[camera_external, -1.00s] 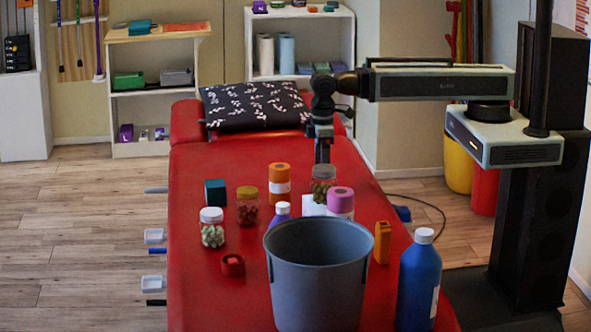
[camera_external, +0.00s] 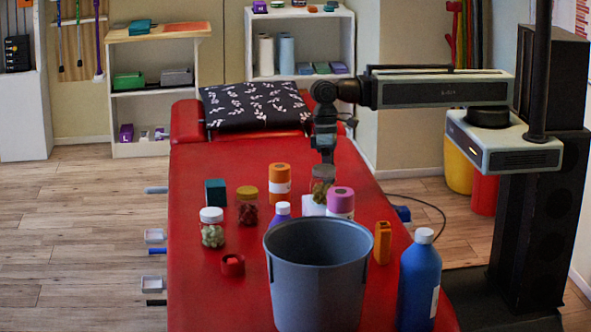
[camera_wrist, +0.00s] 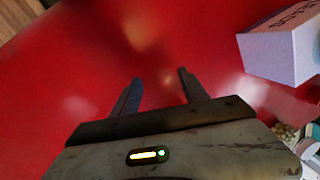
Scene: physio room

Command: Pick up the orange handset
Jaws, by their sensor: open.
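The orange handset (camera_external: 382,242) stands upright on the red treatment table (camera_external: 222,290), between the grey bucket and the blue bottle in the external view. My gripper (camera_external: 326,158) hangs pointing down over the table, behind the jars and well behind the handset. In the wrist view my gripper (camera_wrist: 158,82) has its two fingers apart with nothing between them, over bare red surface. The handset is not recognisable in the wrist view.
A grey bucket (camera_external: 318,285) and a blue bottle (camera_external: 419,280) flank the handset. Several jars and an orange-and-white container (camera_external: 279,185) stand farther back. A white box (camera_wrist: 280,48) is right of my fingers. The table's far half is mostly clear below the pillow (camera_external: 254,105).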

